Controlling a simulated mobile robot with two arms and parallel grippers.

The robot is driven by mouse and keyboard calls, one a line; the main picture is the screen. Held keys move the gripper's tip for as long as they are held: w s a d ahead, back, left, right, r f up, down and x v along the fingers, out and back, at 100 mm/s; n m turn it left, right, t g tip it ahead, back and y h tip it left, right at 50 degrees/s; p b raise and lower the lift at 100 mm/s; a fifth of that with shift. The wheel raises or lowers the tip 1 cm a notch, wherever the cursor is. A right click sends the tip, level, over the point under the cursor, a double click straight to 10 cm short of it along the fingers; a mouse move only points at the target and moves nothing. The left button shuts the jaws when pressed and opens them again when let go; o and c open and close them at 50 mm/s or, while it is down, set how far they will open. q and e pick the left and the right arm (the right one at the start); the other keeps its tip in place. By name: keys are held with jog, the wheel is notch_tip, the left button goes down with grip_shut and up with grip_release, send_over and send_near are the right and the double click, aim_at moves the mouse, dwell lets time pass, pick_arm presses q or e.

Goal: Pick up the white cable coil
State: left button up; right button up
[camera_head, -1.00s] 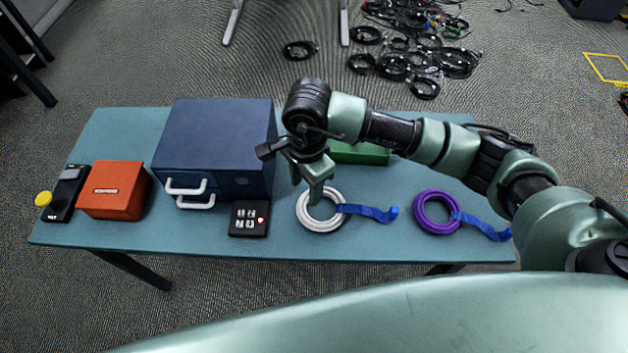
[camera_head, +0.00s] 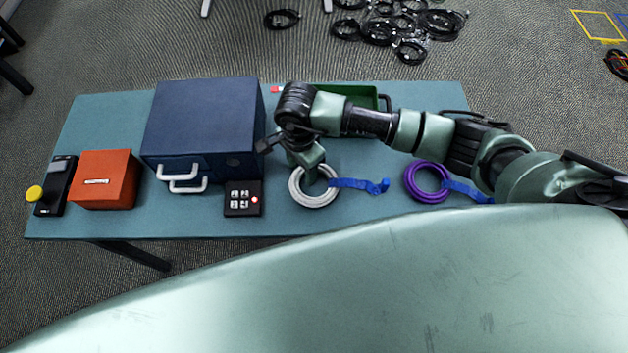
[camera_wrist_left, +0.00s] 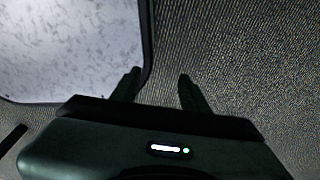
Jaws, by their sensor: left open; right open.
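The white cable coil (camera_head: 318,201) lies flat on the teal table (camera_head: 140,225) in the head view, with a blue strap (camera_head: 358,185) running off to its right. My right gripper (camera_head: 311,176) is open and points down at the coil's upper part, over its ring. It covers some of the far rim, and I cannot tell whether it touches the coil. My left gripper (camera_wrist_left: 157,85) is in the left wrist view only, open and empty, with carpet between its fingers.
A purple coil (camera_head: 428,196) with a blue strap lies to the right. A black keypad (camera_head: 241,199), a blue box with white handles (camera_head: 205,125), an orange box (camera_head: 105,190) and a black device (camera_head: 54,190) are to the left. A green tray (camera_head: 365,94) is behind my right arm.

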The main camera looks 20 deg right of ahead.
jog(key=c, duration=1)
pick_arm(q)
jog(key=shift+s+f, duration=0.1)
jog(key=shift+s, duration=0.7)
pick_arm(e)
grip_shut()
jog(key=shift+r, duration=0.15)
